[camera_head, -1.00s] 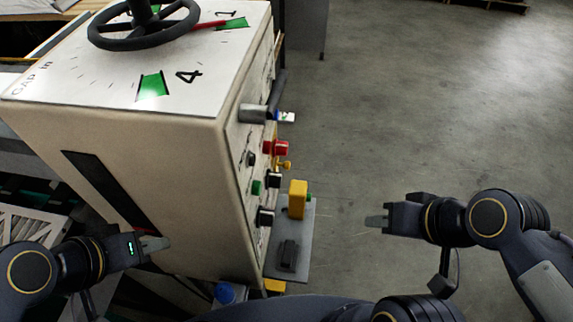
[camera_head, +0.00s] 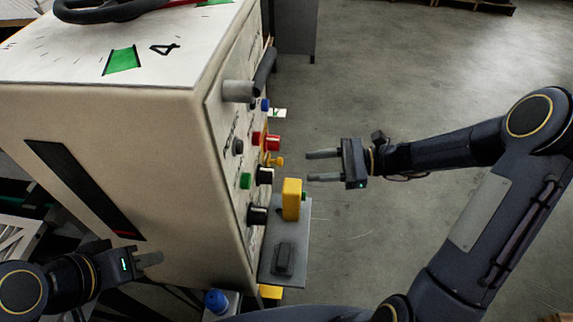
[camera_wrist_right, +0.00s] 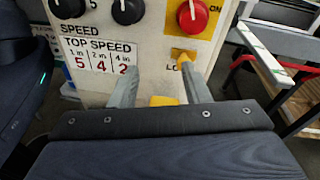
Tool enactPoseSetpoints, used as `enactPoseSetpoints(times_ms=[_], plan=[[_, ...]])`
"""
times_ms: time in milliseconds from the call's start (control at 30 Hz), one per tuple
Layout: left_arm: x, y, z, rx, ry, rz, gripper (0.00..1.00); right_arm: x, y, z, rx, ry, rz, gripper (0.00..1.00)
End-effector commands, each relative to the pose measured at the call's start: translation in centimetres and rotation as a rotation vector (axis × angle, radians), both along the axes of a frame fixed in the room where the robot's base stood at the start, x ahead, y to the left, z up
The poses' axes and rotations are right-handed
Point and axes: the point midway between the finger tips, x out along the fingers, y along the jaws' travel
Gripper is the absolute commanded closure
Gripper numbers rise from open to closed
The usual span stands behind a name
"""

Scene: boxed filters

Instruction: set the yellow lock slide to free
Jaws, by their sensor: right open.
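The yellow lock slide (camera_wrist_right: 183,56) is on the machine's front panel in the right wrist view, below the red button and above a label partly hidden by a finger. In the head view, a small yellow knob (camera_head: 274,161) sticks out at the same place below the red button. My right gripper (camera_head: 308,166) is open and empty, to the right of the panel and pointing at it, apart from the knob. In the wrist view its fingers (camera_wrist_right: 160,82) frame the area below the slide. My left gripper (camera_head: 150,259) is by the machine's side at lower left; its jaw opening is unclear.
A yellow block (camera_head: 291,199) stands on a grey shelf (camera_head: 294,230) below the panel. A grey handle (camera_head: 240,91) juts out higher up.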

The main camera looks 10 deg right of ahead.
Motion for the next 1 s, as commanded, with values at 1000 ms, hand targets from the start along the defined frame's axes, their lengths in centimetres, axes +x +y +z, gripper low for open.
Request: enactPoseSetpoints(times_ms=[1000], plan=[[0.0, 0.0, 0.8, 0.000, 0.000, 0.000, 0.68, 5.2, 6.8, -3.4, 0.180, 0.151, -0.112, 0.57]])
